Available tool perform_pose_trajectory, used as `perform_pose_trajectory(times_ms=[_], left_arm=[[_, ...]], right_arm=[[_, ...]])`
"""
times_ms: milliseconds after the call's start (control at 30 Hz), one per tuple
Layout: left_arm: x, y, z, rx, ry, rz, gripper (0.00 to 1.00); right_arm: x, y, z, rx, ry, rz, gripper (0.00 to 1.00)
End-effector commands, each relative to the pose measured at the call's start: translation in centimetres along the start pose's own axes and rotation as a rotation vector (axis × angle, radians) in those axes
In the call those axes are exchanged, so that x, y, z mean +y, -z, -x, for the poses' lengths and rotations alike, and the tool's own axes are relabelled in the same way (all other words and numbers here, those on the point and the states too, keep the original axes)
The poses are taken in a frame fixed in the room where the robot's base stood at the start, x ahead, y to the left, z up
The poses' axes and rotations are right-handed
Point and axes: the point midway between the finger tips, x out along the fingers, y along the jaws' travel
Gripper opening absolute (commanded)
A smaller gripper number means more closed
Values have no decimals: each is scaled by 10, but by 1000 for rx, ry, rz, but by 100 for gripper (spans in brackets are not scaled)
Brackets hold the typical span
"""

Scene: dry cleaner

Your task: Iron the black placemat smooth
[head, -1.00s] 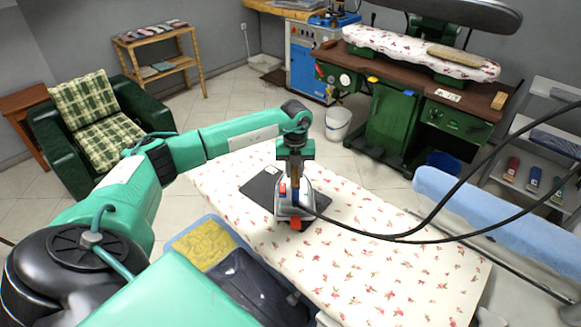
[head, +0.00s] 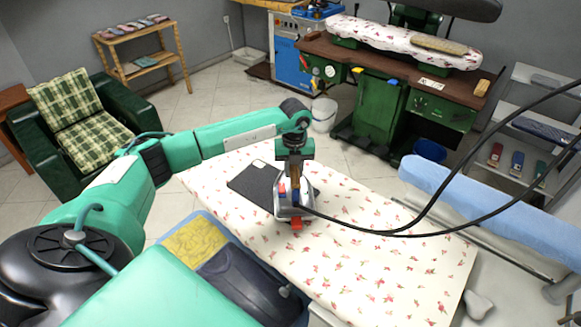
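The black placemat (head: 252,183) lies flat on the flower-patterned ironing board (head: 385,262). Its left part is bare and a small dark part shows to the right of the iron; the middle is hidden. The iron (head: 294,212), grey with red and blue parts, stands upright over the right part of the placemat, its red end towards me. Whether its sole touches the cloth is hidden. My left gripper (head: 295,183) comes down from above and is shut on the iron's handle. My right gripper is not in view.
A black cable (head: 425,234) runs from the iron to the upper right. A blue container (head: 178,219) with yellow cloth and a dark item stands at the board's near left. A light-blue padded board (head: 475,205) lies right.

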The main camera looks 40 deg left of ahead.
Motion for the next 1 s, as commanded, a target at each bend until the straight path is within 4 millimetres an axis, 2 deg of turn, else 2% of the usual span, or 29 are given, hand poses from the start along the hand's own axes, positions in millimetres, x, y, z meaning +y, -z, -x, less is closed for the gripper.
perform_pose_trajectory(times_ms=[600,1000], left_arm=[[-26,19,5,-3,8,-1,0],[-29,20,6,-5,8,0,0]], right_arm=[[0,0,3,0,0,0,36],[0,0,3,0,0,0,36]])
